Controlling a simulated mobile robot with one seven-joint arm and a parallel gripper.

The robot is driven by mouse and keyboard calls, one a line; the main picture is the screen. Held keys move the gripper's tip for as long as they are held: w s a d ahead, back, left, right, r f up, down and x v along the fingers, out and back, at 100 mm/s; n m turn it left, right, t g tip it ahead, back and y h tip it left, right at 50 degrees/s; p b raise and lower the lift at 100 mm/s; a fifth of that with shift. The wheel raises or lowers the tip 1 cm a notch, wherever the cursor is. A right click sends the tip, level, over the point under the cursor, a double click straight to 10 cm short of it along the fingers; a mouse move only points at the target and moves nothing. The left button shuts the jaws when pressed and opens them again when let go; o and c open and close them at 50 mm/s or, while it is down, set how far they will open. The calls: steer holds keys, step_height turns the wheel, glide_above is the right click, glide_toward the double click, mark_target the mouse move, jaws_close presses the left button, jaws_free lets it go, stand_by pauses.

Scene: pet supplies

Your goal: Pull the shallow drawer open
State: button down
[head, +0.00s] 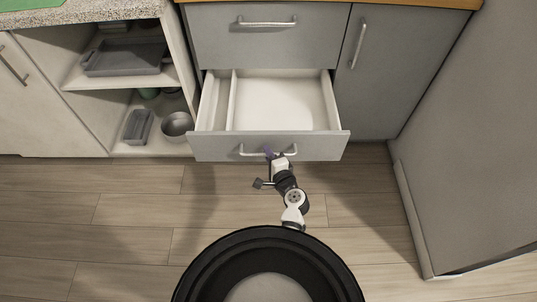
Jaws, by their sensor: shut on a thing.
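A shallow grey drawer (213,146) is pulled well out from the cabinet, below another drawer that is closed. Its white inside looks empty and has a divider (232,98) near the left side. A metal bar handle (250,154) runs across its front. My gripper (270,154) is at the middle of this handle and shut on it. The gripper is small in the view, and its fingers partly hide the handle.
An open shelf unit at left holds a grey tray (122,60), a metal bowl (177,125) and a small bin (138,127). A tall grey panel (465,130) stands at right. The wooden floor is clear.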

stand_by(0.4)
steer(key=c, duration=1.5)
jaws_free()
steer(key=shift+o, duration=0.2)
steer(key=shift+s, duration=0.2)
